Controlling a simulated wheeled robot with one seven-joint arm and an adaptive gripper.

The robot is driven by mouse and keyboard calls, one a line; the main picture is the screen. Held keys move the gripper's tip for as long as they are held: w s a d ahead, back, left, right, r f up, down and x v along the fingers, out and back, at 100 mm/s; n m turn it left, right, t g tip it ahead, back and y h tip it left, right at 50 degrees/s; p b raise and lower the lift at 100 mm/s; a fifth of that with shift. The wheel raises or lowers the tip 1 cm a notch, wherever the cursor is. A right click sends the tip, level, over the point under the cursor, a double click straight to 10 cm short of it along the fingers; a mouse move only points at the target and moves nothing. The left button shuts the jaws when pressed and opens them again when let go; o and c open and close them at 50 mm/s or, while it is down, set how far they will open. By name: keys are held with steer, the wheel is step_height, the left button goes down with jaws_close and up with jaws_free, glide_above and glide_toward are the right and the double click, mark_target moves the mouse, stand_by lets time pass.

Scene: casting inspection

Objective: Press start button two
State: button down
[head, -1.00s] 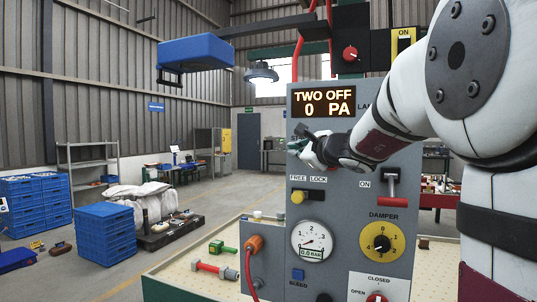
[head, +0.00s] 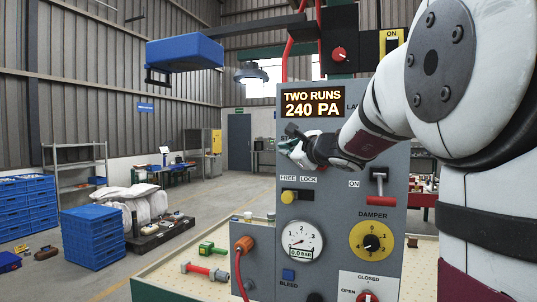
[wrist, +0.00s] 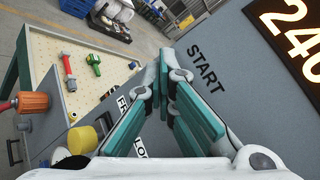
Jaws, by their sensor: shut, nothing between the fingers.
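My gripper (head: 290,146) is shut and empty at the upper left of the grey control panel (head: 335,190), just under the display (head: 313,102). The display reads "TWO RUNS 240 PA". In the wrist view the closed fingertips (wrist: 167,55) are at the panel face beside the "START" lettering (wrist: 205,68). The start button itself is hidden behind the fingers, so I cannot tell whether they touch it.
Below are a yellow knob (head: 288,196) at "FREE LOCK", a red-handled switch (head: 379,178), a gauge (head: 302,241) reading 0.0 bar, a yellow damper dial (head: 371,241) and a blue bleed button (head: 288,274). An orange hose fitting (head: 244,244) sticks out left.

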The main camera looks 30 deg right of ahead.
steer(key=shift+s+a, duration=0.1)
steer(key=shift+s+a+b, duration=0.3)
steer(key=shift+s+a, duration=0.1)
steer(key=shift+a, duration=0.15)
steer(key=shift+s+a+b, duration=0.3)
steer(key=shift+s+a, duration=0.5)
steer(key=shift+a, duration=0.2)
steer(key=shift+s+a+b, duration=0.25)
steer(key=shift+s+a, duration=0.5)
steer(key=shift+a, duration=0.2)
steer(key=shift+a, duration=0.1)
